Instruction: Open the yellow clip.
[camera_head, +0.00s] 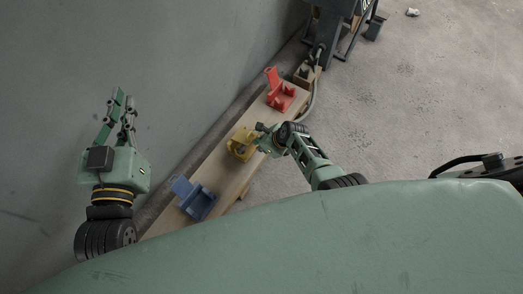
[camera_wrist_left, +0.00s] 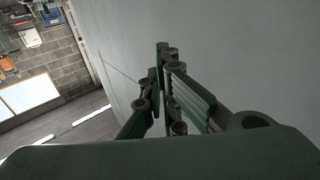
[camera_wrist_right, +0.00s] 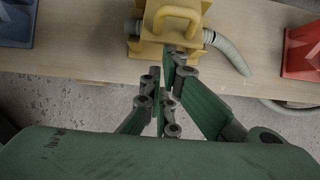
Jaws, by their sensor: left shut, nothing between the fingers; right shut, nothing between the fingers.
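The yellow clip (camera_head: 240,147) sits on the middle of a wooden board. In the right wrist view the yellow clip (camera_wrist_right: 153,47) shows a loop handle on top, and a grey ribbed conduit (camera_wrist_right: 228,52) comes out of its right side. The lid looks down over the conduit. My right gripper (camera_head: 262,130) is shut and empty, with its fingertips (camera_wrist_right: 168,72) close to the clip's near side; I cannot tell if they touch it. My left gripper (camera_head: 122,97) is shut and empty, raised near the wall, away from the clip; its fingertips also show in the left wrist view (camera_wrist_left: 165,55).
A red clip (camera_head: 281,95) and a blue clip (camera_head: 197,200) stand on the same wooden board (camera_head: 217,165), one on each side of the yellow one, both with raised parts. A grey wall (camera_head: 130,45) runs along the left.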

